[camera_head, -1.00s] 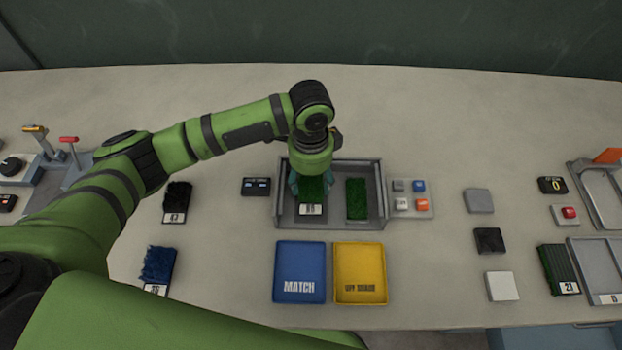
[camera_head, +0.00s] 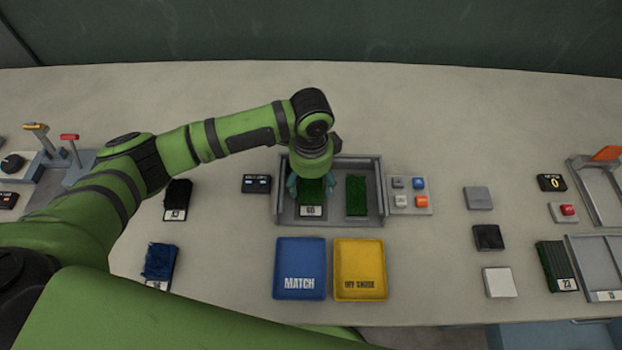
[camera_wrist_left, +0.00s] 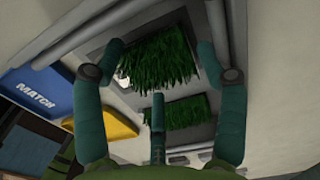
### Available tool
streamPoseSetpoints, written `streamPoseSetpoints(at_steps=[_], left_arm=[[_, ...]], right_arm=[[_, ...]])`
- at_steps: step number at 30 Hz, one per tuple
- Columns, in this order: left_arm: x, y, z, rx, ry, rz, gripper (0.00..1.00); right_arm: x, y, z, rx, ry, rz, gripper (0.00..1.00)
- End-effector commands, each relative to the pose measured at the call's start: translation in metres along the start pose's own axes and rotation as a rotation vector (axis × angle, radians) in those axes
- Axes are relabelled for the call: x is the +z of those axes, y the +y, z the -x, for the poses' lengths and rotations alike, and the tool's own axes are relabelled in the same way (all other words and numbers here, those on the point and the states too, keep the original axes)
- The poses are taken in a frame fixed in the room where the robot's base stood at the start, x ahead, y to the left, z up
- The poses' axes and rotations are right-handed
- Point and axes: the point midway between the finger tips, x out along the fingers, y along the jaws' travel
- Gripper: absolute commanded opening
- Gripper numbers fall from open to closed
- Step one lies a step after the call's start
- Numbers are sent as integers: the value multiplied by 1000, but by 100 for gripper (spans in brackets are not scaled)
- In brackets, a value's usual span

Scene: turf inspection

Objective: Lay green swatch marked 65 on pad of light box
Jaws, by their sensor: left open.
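The green swatch (camera_head: 311,194) with a white label reading 65 (camera_head: 311,211) lies in the left part of the grey light box (camera_head: 331,221). A second green swatch (camera_head: 357,195) lies in the right part of the box. My left gripper (camera_head: 311,184) is over the labelled swatch, pointing down, and hides its far end. In the left wrist view its teal fingers (camera_wrist_left: 160,90) are spread around the grass of the labelled swatch (camera_wrist_left: 160,62), with gaps to it. The second swatch (camera_wrist_left: 175,113) shows below it there. My right gripper is not in view.
A blue MATCH tray (camera_head: 300,262) and a yellow tray (camera_head: 360,262) stand in front of the box. A button panel (camera_head: 410,197) adjoins its right side. A dark swatch (camera_head: 177,197) and a blue swatch (camera_head: 159,260) lie left. The table behind the box is clear.

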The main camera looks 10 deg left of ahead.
Motion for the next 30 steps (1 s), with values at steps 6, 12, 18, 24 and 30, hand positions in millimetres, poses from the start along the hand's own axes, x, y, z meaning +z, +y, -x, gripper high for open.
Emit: streamPoseSetpoints(at_steps=[6, 12, 18, 24, 30], left_arm=[[-1, -2, 34, -6, 5, 0, 73], [-1, -1, 78, -5, 4, -1, 73], [-1, -1, 109, -3, 3, 0, 73], [0, 0, 120, 0, 1, 1, 73], [0, 0, 121, 0, 1, 1, 73]], right_arm=[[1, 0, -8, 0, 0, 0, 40], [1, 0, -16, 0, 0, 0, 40], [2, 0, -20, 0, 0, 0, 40], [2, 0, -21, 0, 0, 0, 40], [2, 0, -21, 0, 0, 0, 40]])
